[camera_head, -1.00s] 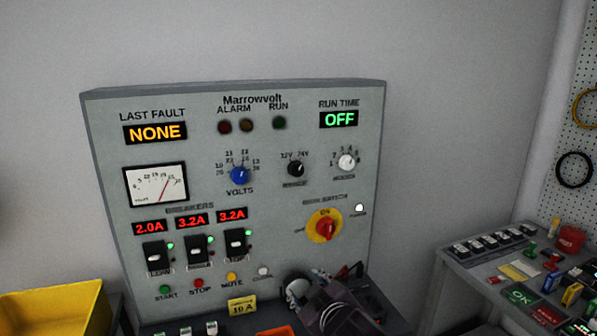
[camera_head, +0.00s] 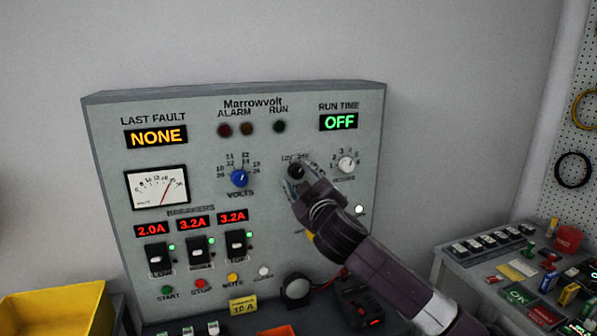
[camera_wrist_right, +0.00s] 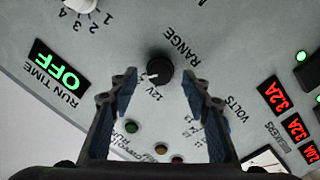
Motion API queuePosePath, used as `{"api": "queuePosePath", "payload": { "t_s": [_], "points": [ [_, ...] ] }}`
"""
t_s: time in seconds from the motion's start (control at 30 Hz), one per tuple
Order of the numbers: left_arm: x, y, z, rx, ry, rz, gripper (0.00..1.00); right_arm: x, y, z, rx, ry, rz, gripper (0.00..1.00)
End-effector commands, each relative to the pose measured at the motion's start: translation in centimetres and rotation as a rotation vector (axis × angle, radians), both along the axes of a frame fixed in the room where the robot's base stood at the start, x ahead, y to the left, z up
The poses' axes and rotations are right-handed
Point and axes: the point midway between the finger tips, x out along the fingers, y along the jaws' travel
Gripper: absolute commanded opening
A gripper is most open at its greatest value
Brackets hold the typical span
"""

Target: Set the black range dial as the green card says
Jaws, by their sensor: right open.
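The black range dial (camera_head: 297,171) sits on the grey panel (camera_head: 215,105), right of the blue volts dial (camera_head: 239,178). In the right wrist view the range dial (camera_wrist_right: 160,70) has a white mark turned towards the 12V label. My right gripper (camera_head: 299,187) is in front of the panel at the range dial and partly covers its surroundings. In the wrist view its open fingers (camera_wrist_right: 158,75) stand on either side of the dial with gaps; I cannot tell how deep they reach. I cannot make out a green card with a range setting. My left gripper is out of view.
A white numbered knob (camera_head: 347,163) is close to the right of the dial. Breaker switches (camera_head: 197,250) and push buttons are lower left. A yellow 10 A card (camera_head: 243,306) stands below the panel. A side table (camera_head: 448,290) holds small parts and a green OK sign (camera_head: 520,296).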

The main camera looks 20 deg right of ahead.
Motion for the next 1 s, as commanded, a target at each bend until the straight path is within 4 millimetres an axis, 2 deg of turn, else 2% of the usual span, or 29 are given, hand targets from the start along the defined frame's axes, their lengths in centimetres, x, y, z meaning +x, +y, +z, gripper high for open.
{"api": "queuePosePath", "payload": {
  "t_s": [0.2, 0.5, 0.9, 1.0],
  "points": [
    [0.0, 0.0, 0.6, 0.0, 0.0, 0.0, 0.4, 1.6, 0.0, 0.0, 0.0, 0.0, 0.001, 0.44],
    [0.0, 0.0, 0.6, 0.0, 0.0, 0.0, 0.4, 1.8, 0.0, 0.0, 0.0, 0.0, 0.001, 0.44],
    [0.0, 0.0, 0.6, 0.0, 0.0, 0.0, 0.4, 1.7, 0.0, 0.0, 0.0, 0.001, 0.001, 0.02],
    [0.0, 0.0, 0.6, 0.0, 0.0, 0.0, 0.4, 1.7, 0.0, 0.0, -0.002, 0.001, 0.001, 0.02]
  ]
}}
